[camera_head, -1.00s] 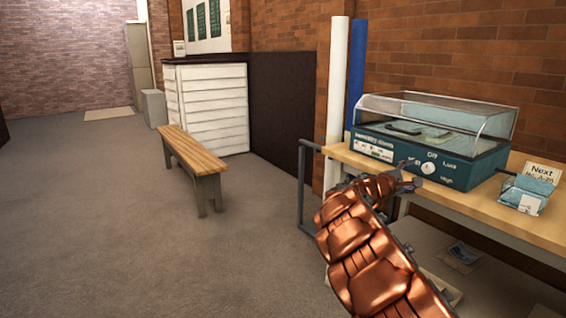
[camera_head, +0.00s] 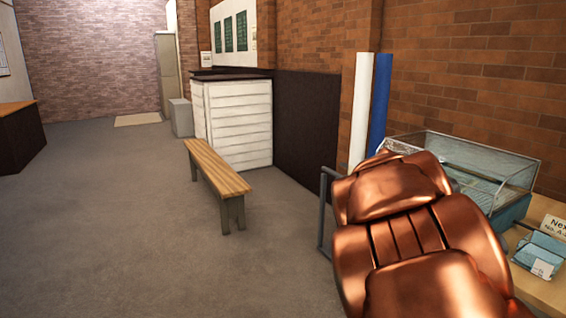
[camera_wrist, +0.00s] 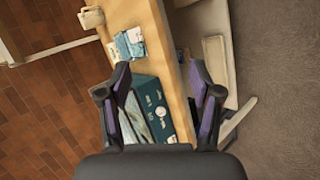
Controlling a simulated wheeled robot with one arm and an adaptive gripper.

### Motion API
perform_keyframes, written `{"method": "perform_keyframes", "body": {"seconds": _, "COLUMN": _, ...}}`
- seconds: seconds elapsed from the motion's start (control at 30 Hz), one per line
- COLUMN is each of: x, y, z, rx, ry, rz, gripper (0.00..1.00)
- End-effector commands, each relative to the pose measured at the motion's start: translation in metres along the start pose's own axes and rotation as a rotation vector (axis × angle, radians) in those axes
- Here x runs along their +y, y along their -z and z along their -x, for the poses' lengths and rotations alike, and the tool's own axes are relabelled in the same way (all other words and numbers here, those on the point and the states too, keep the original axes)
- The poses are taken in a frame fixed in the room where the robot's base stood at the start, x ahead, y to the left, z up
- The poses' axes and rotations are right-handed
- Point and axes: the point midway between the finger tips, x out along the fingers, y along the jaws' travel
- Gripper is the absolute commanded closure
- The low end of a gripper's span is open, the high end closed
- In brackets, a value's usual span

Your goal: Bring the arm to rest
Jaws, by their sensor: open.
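My gripper (camera_wrist: 160,95) shows in the wrist view with its two purple-padded fingers spread apart and nothing between them. Below and beyond the fingers lie the wooden table and a teal device (camera_wrist: 158,112) with a dial. In the head view my copper-coloured arm is folded up close to the camera and covers the lower right. My gripper is hidden there. The arm hides most of the device, leaving its clear glass cover (camera_head: 480,165) in sight.
The wooden table (camera_head: 545,290) stands at right, with a card holder (camera_head: 540,255) on it. White (camera_head: 361,110) and blue (camera_head: 379,105) tubes stand by the brick wall. A bench (camera_head: 217,170) and a white slatted cabinet (camera_head: 238,125) stand further back. The floor at left is open.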

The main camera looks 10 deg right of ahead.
Motion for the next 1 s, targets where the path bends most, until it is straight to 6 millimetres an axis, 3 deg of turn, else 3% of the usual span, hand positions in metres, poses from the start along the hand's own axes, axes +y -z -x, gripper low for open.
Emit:
{"method": "perform_keyframes", "body": {"seconds": 0.03, "x": -0.002, "y": -0.014, "z": 0.020, "rx": 0.002, "ry": 0.062, "rz": -0.011, "gripper": 0.36}}
{"method": "perform_keyframes", "body": {"seconds": 0.27, "x": -0.061, "y": -0.080, "z": 0.082, "rx": -0.021, "ry": 0.367, "rz": -0.018, "gripper": 0.36}}
{"method": "perform_keyframes", "body": {"seconds": 0.6, "x": -0.141, "y": -0.182, "z": 0.191, "rx": -0.059, "ry": 0.772, "rz": 0.113, "gripper": 0.36}}
{"method": "perform_keyframes", "body": {"seconds": 0.8, "x": -0.162, "y": -0.218, "z": 0.222, "rx": -0.080, "ry": 0.878, "rz": 0.180, "gripper": 0.36}}
{"method": "perform_keyframes", "body": {"seconds": 1.0, "x": -0.166, "y": -0.224, "z": 0.225, "rx": -0.083, "ry": 0.893, "rz": 0.190, "gripper": 0.36}}
